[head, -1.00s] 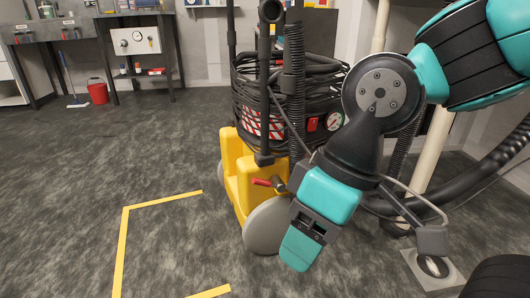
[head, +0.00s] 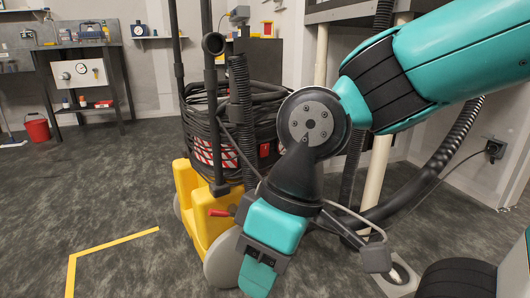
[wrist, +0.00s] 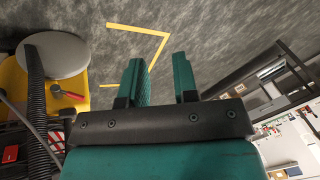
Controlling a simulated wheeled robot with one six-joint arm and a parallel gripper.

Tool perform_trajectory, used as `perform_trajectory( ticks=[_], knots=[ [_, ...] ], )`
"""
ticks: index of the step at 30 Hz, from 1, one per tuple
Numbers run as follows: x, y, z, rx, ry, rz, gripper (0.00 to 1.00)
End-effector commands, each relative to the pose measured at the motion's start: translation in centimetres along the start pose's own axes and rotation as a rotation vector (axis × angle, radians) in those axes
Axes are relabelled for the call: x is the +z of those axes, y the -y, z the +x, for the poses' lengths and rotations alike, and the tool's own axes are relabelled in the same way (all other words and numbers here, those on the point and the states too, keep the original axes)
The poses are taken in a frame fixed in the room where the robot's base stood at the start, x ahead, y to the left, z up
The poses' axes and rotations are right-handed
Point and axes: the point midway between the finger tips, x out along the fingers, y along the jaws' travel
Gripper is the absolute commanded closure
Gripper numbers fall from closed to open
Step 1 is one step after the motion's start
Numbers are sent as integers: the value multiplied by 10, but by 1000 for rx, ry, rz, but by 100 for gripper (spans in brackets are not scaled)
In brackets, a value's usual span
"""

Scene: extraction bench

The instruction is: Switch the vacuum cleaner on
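The vacuum cleaner (head: 204,200) stands on the floor at the middle of the head view, with a yellow base, a dark drum wrapped in cable and hose, and a grey wheel. A red switch-like part (head: 264,150) shows on its drum, just left of my arm's round joint. My gripper (head: 256,274) hangs low in front of the grey wheel, apart from the red part. In the wrist view its two teal fingers (wrist: 160,78) stand apart with nothing between them. The vacuum's yellow base (wrist: 12,78) and a red part (wrist: 10,154) show at the left there.
A red-handled lever (head: 220,213) sticks out from the yellow base. A pale pipe (head: 377,170) and a thick black hose (head: 440,160) stand behind my arm. A wall socket (head: 495,148) is at the right. Yellow floor tape (head: 115,243) marks open floor at the left.

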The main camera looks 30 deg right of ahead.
Motion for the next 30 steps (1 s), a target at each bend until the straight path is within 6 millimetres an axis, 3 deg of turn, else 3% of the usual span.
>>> perform_trajectory(
  ticks=[1, 3, 30],
  knots=[
    [0, 0, 0, 0, 0, 0, 84],
    [0, 0, 0, 0, 0, 0, 100],
    [0, 0, 0, 0, 0, 0, 100]
  ],
)
